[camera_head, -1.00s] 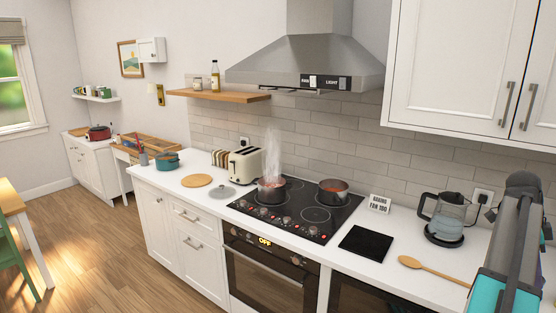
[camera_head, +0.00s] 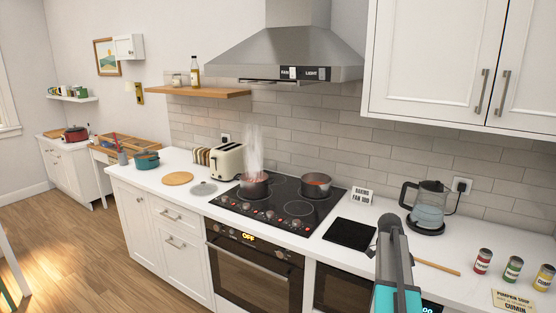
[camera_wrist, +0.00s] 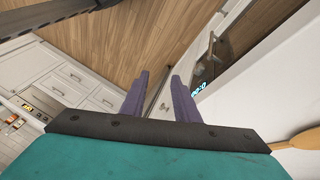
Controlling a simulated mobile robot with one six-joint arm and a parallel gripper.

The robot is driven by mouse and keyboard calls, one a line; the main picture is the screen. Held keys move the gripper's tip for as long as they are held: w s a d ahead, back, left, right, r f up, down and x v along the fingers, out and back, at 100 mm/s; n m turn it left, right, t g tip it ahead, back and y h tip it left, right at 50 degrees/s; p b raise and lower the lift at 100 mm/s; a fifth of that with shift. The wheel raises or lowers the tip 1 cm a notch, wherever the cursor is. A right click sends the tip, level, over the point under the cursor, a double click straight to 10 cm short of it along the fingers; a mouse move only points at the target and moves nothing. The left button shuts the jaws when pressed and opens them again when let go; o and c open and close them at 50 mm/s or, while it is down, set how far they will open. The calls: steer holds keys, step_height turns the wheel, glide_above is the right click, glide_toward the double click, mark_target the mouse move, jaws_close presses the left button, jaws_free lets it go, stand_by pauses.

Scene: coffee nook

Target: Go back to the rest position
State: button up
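My gripper (camera_wrist: 160,98) shows in the wrist view with its two purple fingers apart and nothing between them. Beyond the fingers are the wooden floor and white cabinet fronts. In the head view my arm rises at the lower right in front of the counter, and the fingers cannot be made out there. No rest position is marked in either view.
The white counter carries a steaming pot (camera_head: 254,185), a second pot (camera_head: 316,186), a black mat (camera_head: 350,233), a kettle (camera_head: 428,208), a wooden spoon (camera_head: 438,268) and several tins (camera_head: 483,262). A range hood (camera_head: 290,62) hangs above. The floor (camera_head: 75,245) at left is clear.

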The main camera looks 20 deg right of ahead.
steer(key=s+a+f+n+g+b, duration=0.15)
steer(key=a+f+n+b, duration=0.45)
steer(key=a+f, duration=2.1)
steer(key=s+a+f+n+y, duration=0.1)
steer(key=s+a+f+n, duration=1.6)
steer(key=s+a+n, duration=0.1)
steer(key=shift+s+a+t+y, duration=0.35)
steer(key=shift+s+a, duration=0.1)
steer(key=shift+a, duration=0.15)
